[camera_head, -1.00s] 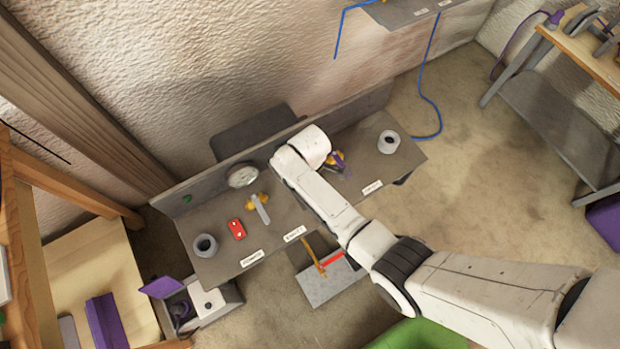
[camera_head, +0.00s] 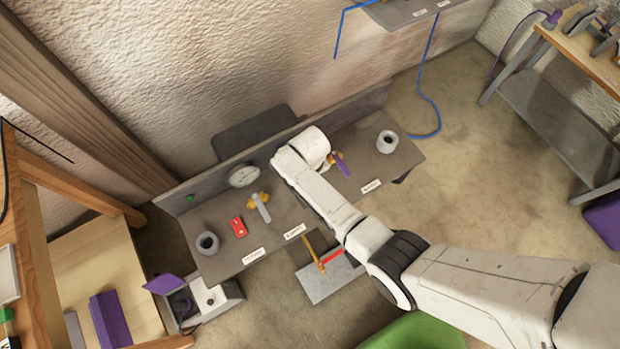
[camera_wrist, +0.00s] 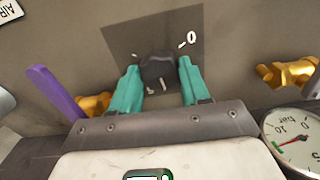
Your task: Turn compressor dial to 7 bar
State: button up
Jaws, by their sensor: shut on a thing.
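The compressor dial is a dark round knob (camera_wrist: 157,68) on a dark square plate (camera_wrist: 128,40) in the wrist view. A "0" shows on the plate at upper right, and other marks are partly covered. My gripper (camera_wrist: 158,82) has its two teal fingers on either side of the knob, shut on it. A round white gauge (camera_wrist: 297,137) marked "bar" shows upside down at lower right, with a red needle. The gauge (camera_head: 244,176) also shows in the head view, left of my arm. There my wrist hides the dial and the fingers.
A purple-handled valve (camera_wrist: 54,92) stands left of the dial and a brass valve (camera_wrist: 285,74) right of it. A green chair (camera_head: 415,335) is in front.

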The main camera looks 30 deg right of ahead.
jog(key=m, duration=0.4)
jog(key=shift+m, duration=0.3)
jog(key=m+p, duration=0.1)
jog(key=m, duration=1.3)
jog(key=shift+m, duration=0.3)
jog(key=o, duration=1)
jog(key=shift+o, duration=0.2)
jog(key=shift+r, duration=0.1)
notch_tip(320, 180, up, 11)
jog(key=p, duration=0.1)
jog(key=shift+f+p, duration=0.2)
jog(key=shift+p, duration=0.15)
